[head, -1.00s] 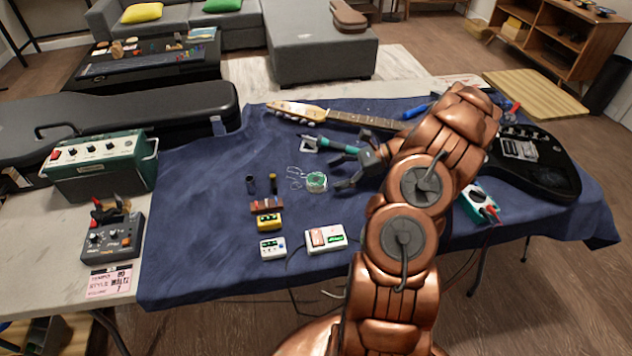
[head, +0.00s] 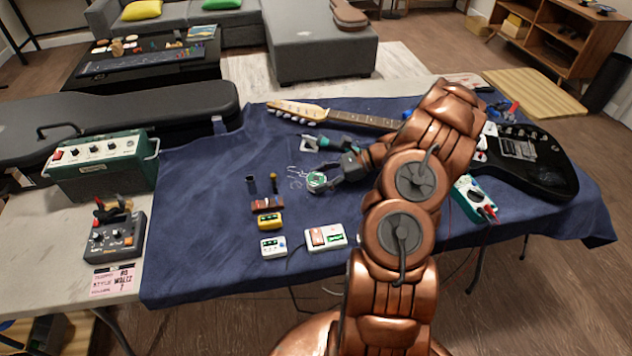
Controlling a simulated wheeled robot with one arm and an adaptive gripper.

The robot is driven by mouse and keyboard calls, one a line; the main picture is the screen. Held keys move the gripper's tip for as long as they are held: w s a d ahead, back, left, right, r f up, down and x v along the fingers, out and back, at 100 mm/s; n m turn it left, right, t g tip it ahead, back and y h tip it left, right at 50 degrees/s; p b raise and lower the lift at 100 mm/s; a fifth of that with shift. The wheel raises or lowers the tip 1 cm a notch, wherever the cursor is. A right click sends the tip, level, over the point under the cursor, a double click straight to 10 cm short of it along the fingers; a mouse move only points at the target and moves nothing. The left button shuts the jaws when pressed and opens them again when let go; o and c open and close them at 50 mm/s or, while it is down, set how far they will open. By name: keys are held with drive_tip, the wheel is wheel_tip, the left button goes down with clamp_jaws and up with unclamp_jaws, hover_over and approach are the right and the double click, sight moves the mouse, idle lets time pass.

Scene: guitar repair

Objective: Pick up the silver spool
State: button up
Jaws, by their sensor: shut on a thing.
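The silver spool (head: 316,181) has a green centre and shows at the middle of the blue cloth, with thin loose wire curling off to its left. My gripper (head: 324,179) comes from the right and is shut on the spool, its dark fingers around the spool's sides. Whether the spool is on the cloth or slightly above it cannot be told. My copper arm covers the cloth to the right of the gripper.
A green-handled soldering tool (head: 337,142) lies just behind my gripper. The electric guitar (head: 535,165) lies at the right. A brown block (head: 267,205), yellow pedal (head: 269,221) and white boxes (head: 325,236) stand in front. The cloth's left part (head: 195,220) is clear.

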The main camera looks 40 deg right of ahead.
drive_tip(key=c, duration=0.5)
